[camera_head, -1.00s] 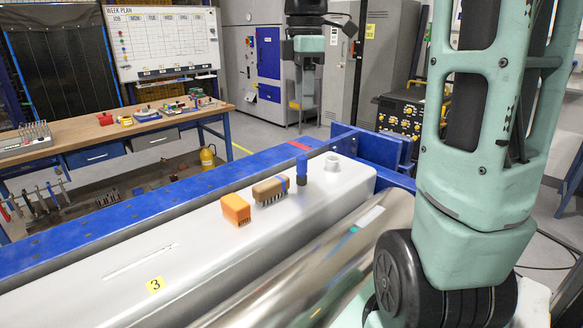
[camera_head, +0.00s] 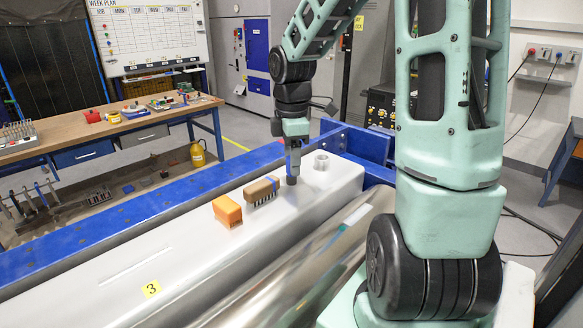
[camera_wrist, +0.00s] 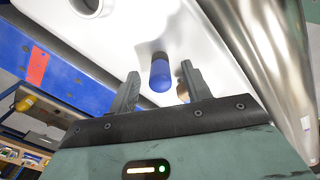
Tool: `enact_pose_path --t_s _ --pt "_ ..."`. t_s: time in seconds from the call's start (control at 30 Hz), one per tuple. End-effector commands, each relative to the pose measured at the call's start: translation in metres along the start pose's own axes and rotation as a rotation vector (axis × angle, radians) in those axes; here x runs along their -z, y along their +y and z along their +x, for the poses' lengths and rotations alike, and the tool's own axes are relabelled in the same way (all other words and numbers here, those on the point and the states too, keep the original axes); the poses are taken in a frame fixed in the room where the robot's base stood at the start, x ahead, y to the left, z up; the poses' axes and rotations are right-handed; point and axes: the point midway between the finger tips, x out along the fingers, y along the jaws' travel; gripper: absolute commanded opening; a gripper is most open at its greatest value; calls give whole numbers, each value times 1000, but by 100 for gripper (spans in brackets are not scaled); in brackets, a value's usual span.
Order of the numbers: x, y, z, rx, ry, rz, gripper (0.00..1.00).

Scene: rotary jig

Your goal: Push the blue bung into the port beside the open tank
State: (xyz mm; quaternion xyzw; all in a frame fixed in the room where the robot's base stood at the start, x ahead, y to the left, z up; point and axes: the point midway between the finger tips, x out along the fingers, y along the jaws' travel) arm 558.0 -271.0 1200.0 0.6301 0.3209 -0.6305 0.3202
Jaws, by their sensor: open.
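The blue bung (camera_wrist: 160,74) stands upright on the pale grey casing (camera_head: 190,238), with a dark lower end (camera_head: 291,180). My gripper (camera_head: 293,162) points down over it. In the wrist view the gripper (camera_wrist: 162,84) is open, with one finger to each side of the bung; I cannot tell whether either finger touches it. The port (camera_head: 321,160) is a raised round collar with a hole, just right of the bung on the casing. Its rim also shows at the top of the wrist view (camera_wrist: 88,6). No open tank is clearly visible.
A brown brush (camera_head: 261,190) lies close to the left of the bung, with an orange block (camera_head: 227,211) beyond it. A blue beam (camera_head: 130,220) runs behind the casing. A shiny metal cylinder (camera_head: 300,262) lies in front. The casing's left part is clear.

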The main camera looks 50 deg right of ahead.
Motion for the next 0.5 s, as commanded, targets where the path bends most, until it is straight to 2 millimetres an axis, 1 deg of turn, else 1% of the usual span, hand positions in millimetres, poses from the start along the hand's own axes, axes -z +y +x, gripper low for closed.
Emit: enact_pose_path --t_s 0.1,0.3,0.33,0.37,0.4,0.5 --pt "0 0 8 0 0 -2 49" --pt "0 0 9 -1 0 -1 49" --pt "0 0 9 -1 0 -1 46" --pt "0 0 9 -1 0 -1 37" --pt "0 0 9 -1 0 -1 26" --pt "0 0 9 -1 0 -1 0"
